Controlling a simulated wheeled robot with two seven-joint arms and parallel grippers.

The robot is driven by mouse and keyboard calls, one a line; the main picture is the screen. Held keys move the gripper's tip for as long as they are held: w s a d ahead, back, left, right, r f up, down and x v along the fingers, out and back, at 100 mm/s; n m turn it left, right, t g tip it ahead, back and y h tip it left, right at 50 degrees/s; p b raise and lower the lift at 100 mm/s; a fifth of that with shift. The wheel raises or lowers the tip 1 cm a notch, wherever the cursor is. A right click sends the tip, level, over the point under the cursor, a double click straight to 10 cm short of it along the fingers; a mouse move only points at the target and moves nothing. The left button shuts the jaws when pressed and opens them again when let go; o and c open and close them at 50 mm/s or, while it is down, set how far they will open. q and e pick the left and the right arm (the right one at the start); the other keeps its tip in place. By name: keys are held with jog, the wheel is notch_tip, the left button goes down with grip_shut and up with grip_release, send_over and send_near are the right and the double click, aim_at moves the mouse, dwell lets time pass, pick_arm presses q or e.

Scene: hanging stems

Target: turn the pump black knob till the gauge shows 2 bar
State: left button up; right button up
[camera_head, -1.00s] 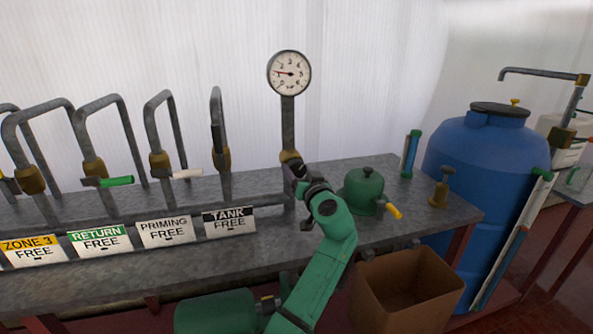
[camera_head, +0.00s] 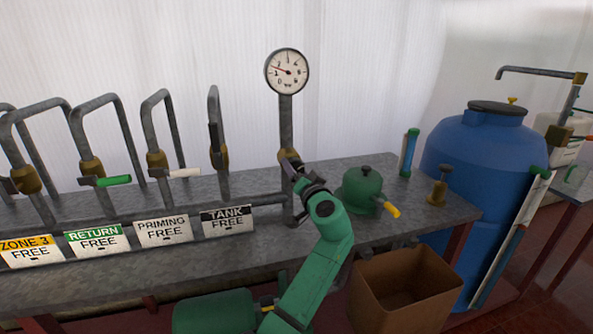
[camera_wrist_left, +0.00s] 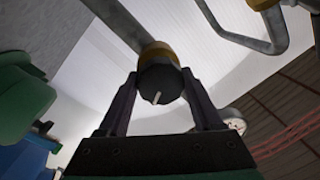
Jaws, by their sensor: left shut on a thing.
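The pressure gauge (camera_head: 287,71) stands on a grey post above the bench. Its red needle points left and a little up, near the upper-left numerals; the small figures make an exact reading hard. The black knob (camera_wrist_left: 160,83), with a white mark on its face, sits on a yellow-brown fitting (camera_wrist_left: 157,52) in the left wrist view. My left gripper (camera_head: 292,176) is at the foot of the gauge post. Its two fingers lie on either side of the knob and are shut on it. In the head view my gripper hides the knob. My right gripper is out of view.
A green domed vessel with a yellow-tipped lever (camera_head: 363,190) stands just right of my left gripper. Pipes with labelled signs, such as TANK FREE (camera_head: 227,220), line the left. A blue barrel (camera_head: 485,180) and a cardboard box (camera_head: 405,290) are at the right.

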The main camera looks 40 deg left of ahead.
pick_arm(q)
jog(key=shift+a+m, duration=0.15)
jog(key=shift+m, duration=0.55)
jog(key=shift+r, duration=0.1)
jog(key=o, duration=1.2)
jog(key=shift+o, duration=0.6)
jog(key=shift+a, duration=0.25)
jog(key=shift+s+d+f, duration=0.15)
jog(key=shift+d+f, duration=0.05)
jog(key=shift+d, duration=0.25)
jog(key=b+v, duration=0.3)
jog(key=v, duration=1)
jog(key=shift+s+d, duration=0.2)
jog(key=shift+s, duration=0.15)
jog(key=shift+f, duration=0.1)
